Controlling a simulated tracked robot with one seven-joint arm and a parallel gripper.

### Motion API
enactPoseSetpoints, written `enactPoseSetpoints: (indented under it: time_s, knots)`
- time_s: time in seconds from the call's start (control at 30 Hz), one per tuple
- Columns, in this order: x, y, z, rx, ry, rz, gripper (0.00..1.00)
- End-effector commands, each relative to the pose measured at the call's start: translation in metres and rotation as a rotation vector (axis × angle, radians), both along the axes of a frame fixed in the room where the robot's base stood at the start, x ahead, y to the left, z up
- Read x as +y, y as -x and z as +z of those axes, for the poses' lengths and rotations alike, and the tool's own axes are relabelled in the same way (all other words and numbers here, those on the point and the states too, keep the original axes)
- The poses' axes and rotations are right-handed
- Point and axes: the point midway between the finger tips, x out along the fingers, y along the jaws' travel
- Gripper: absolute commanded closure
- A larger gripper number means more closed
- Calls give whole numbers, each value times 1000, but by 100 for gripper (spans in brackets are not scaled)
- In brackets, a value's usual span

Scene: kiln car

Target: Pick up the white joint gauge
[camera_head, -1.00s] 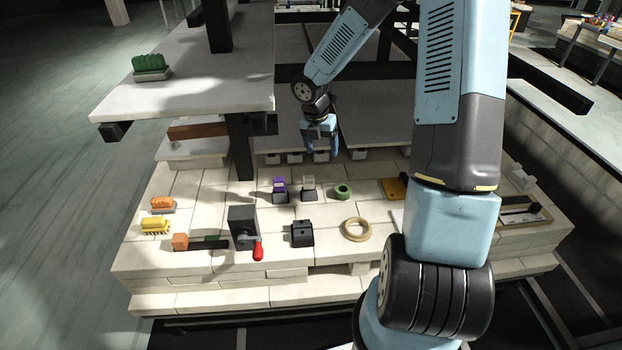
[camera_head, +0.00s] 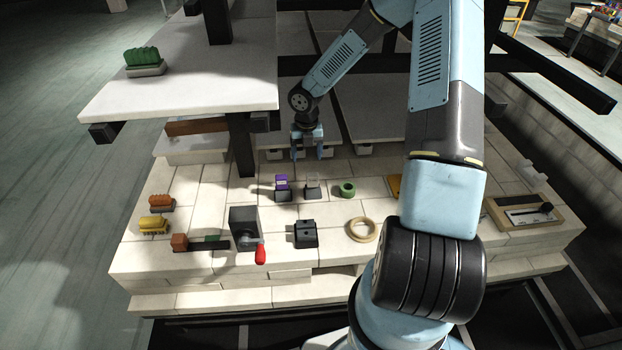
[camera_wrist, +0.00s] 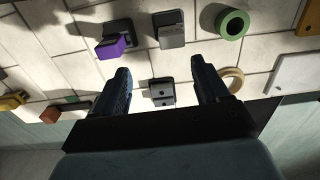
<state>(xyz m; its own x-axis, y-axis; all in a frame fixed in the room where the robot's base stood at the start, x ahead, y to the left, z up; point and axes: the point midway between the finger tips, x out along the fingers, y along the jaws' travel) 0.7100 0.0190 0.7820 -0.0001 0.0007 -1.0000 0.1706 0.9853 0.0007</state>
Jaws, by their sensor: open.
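In the wrist view the pale block (camera_wrist: 171,38) is above the middle, beyond my fingertips. A purple block (camera_head: 282,181) in a similar black base stands just left of it. It also shows in the wrist view (camera_wrist: 114,46). My gripper (camera_head: 306,153) is open and empty, pointing down above and behind the two blocks, apart from them. In the wrist view its fingers (camera_wrist: 160,70) are spread wide.
A green ring (camera_head: 347,189) lies right of the pale block. A black slotted block (camera_head: 304,234) and a tan ring (camera_head: 363,229) are in front. A dark box with a red handle (camera_head: 245,228) is at front left. A grey shelf (camera_head: 190,95) and black post overhang the left.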

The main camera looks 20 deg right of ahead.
Motion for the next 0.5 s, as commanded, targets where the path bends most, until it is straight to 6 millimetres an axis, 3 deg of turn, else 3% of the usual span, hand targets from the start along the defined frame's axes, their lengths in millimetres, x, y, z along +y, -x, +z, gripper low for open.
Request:
enactPoseSetpoints:
  time_s: [0.3,0.5]
  knots:
    - [-15,0,-54,2,2,-25,26]
    - [-17,0,-70,1,1,-28,26]
